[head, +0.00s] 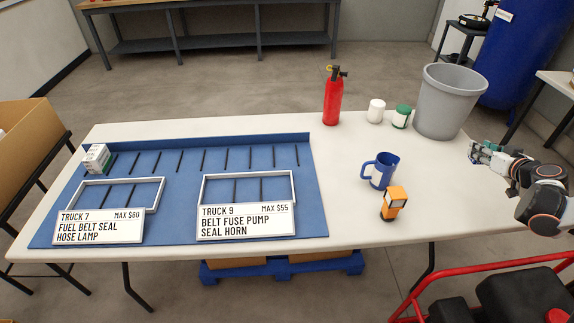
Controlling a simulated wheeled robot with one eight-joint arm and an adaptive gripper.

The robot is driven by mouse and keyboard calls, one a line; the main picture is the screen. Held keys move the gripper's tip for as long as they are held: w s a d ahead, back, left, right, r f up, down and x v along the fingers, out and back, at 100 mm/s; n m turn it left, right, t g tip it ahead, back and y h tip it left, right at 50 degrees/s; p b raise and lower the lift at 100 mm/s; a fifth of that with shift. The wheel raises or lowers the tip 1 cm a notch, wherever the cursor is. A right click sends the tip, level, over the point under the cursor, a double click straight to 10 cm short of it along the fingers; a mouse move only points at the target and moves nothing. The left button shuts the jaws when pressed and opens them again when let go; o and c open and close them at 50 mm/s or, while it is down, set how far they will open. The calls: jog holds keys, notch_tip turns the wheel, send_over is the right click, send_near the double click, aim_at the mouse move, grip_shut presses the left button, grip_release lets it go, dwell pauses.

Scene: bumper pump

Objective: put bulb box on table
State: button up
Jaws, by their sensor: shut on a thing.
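My gripper (480,152) is at the right end of the white table (352,212), near the grey bin. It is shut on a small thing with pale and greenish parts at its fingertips. The thing is too small and too covered by the fingers to identify, so I cannot tell if it is the bulb box. A small white-and-green box (96,158) stands at the far left corner of the blue tray (70,213), far from my gripper. Its label is too small to read.
A grey bin (448,100), red extinguisher (333,100), white jar (376,110), green-and-white can (401,116), blue jug (381,170) and orange lamp (394,202) stand on the table. Two white-framed sections have signs, Truck 7 (100,226) and Truck 9 (246,221). The table's front right is clear.

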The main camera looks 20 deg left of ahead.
jog(key=d+r, duration=0.1)
jog(key=d, duration=0.3)
jog(key=shift+n+y, duration=0.4)
jog(key=f+b, duration=0.2)
jog(key=f, duration=0.4)
jog(key=f+b, duration=0.2)
jog(key=f, duration=0.5)
jog(key=f+b, duration=0.3)
jog(key=f, duration=0.4)
jog(key=shift+w+a, duration=0.1)
jog(key=shift+w, duration=0.15)
jog(key=shift+r, duration=0.1)
jog(key=o, duration=1)
